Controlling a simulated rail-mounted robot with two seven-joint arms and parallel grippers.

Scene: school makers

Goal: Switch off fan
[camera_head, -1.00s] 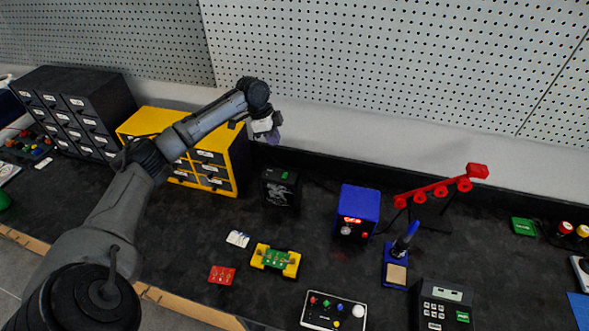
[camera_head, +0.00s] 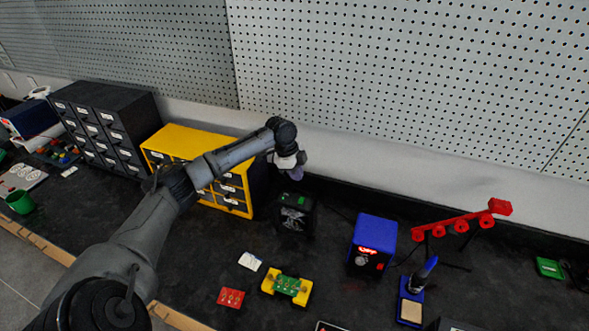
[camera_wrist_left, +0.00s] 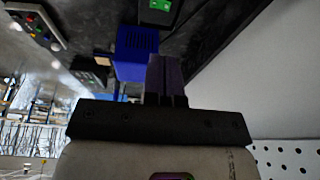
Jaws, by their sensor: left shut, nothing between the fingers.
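The fan (camera_head: 295,217) is a small black box with a pale grille pattern on its front and a green switch (camera_head: 297,201) on top. It stands on the dark bench, right of the yellow drawer cabinet. My left gripper (camera_head: 297,173) is just above and behind the fan's top in the head view, with a visible gap from the switch. Its purple fingers (camera_wrist_left: 166,75) are shut and empty. In the left wrist view, the green switch (camera_wrist_left: 160,5) shows at the top edge, apart from the fingertips. My right gripper is out of view.
The yellow cabinet (camera_head: 240,187) is close to my left forearm. A blue soldering station (camera_head: 374,236) stands right of the fan. A yellow holder with a green board (camera_head: 287,287) and a red board (camera_head: 231,298) lie in front. The pegboard wall (camera_head: 400,80) rises behind.

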